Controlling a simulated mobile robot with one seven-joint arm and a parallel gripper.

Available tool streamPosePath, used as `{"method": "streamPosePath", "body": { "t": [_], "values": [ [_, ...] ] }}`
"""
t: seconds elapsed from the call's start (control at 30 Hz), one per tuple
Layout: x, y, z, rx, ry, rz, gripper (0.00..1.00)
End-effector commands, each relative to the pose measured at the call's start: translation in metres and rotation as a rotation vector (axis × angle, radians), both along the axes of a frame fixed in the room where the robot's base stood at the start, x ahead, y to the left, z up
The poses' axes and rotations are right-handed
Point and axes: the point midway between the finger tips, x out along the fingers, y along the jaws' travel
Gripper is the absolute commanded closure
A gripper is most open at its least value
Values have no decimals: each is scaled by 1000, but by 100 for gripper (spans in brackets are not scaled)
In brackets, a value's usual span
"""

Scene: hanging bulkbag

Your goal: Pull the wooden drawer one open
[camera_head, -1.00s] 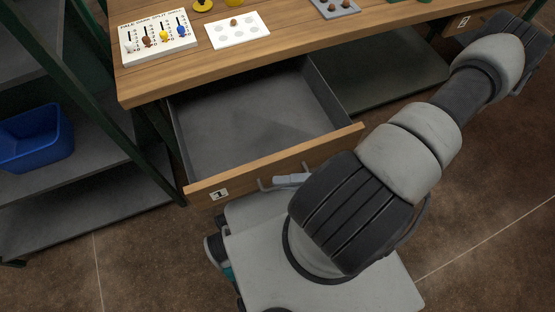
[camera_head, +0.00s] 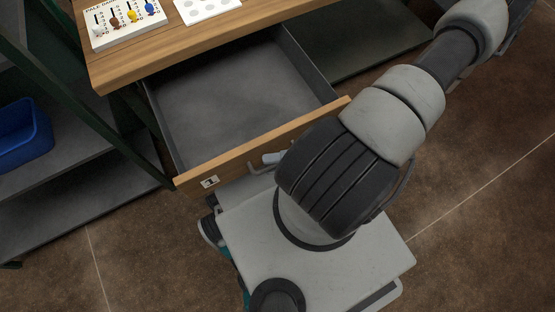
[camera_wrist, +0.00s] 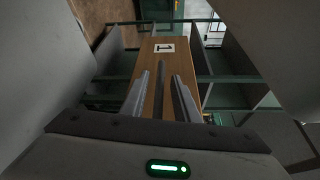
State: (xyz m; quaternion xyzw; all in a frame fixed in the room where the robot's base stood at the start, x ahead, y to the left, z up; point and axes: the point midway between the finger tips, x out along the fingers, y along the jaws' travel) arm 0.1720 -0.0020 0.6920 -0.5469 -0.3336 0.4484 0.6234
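Wooden drawer one (camera_head: 262,146) is pulled well out from under the worktop. Its wooden front bears a "1" label (camera_head: 209,182), which also shows in the wrist view (camera_wrist: 164,48). The grey drawer interior (camera_head: 235,95) is empty. My gripper (camera_head: 272,157) is at the handle (camera_head: 256,168) on the drawer front; my arm hides the handle's right part. In the wrist view, the two fingers of my gripper (camera_wrist: 162,95) lie on either side of the narrow handle bar, close to the wooden front. The exact finger contact is hard to see.
A green-framed shelf with a blue bin (camera_head: 25,135) stands at left. Brown floor (camera_head: 480,215) is free at right.

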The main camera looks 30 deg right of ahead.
Motion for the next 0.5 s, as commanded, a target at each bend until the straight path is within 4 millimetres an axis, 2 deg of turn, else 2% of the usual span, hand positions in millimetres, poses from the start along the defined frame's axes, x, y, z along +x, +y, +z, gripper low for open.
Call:
{"method": "streamPosePath", "body": {
  "t": [0.33,0.5],
  "values": [
    [-1,-3,0,-1,0,-1,72],
    [-9,-24,2,-5,0,-3,72]
  ]
}}
